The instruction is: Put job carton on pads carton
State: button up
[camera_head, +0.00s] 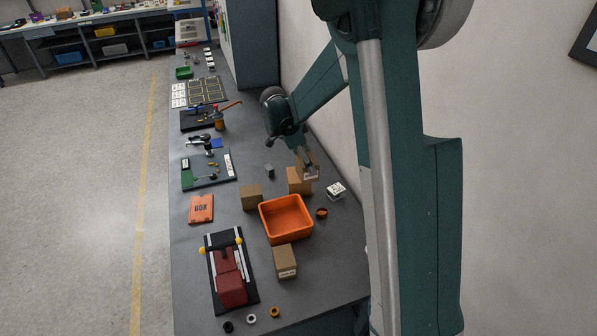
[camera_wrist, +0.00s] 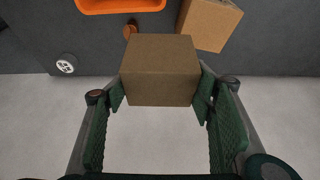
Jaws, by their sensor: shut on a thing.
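My gripper (camera_head: 306,160) is shut on a small brown carton with a pale label, held up above the table's wall side. In the wrist view the held carton (camera_wrist: 160,72) sits between the two green fingers. A second brown carton (camera_head: 297,186) stands on the table just below the held one. In the wrist view that second carton (camera_wrist: 210,22) shows beyond and to the right. Another brown carton (camera_head: 250,198) stands left of the orange bin, and a labelled carton (camera_head: 285,268) stands in front of it. The labels are too small to read.
An open orange bin (camera_head: 269,234) stands among the cartons. A small orange-brown round piece (camera_head: 321,212) and a white item (camera_head: 336,189) lie to its right. A red fixture (camera_head: 232,283) and a flat orange BOX package (camera_head: 201,209) are on the left.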

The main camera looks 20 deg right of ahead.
jog(key=w+r+p, duration=0.2)
jog(key=w+p, duration=0.1)
jog(key=w, duration=0.7)
notch_tip(320, 180, down, 6)
jog(key=p, duration=0.1)
jog(key=shift+f, duration=0.15)
dwell(0.4)
jog(key=shift+f, duration=0.1)
jog(key=shift+f+p, duration=0.4)
jog(key=shift+f, duration=1.35)
jog(key=shift+f, duration=0.15)
jog(key=o, duration=1)
jog(key=shift+o, duration=0.2)
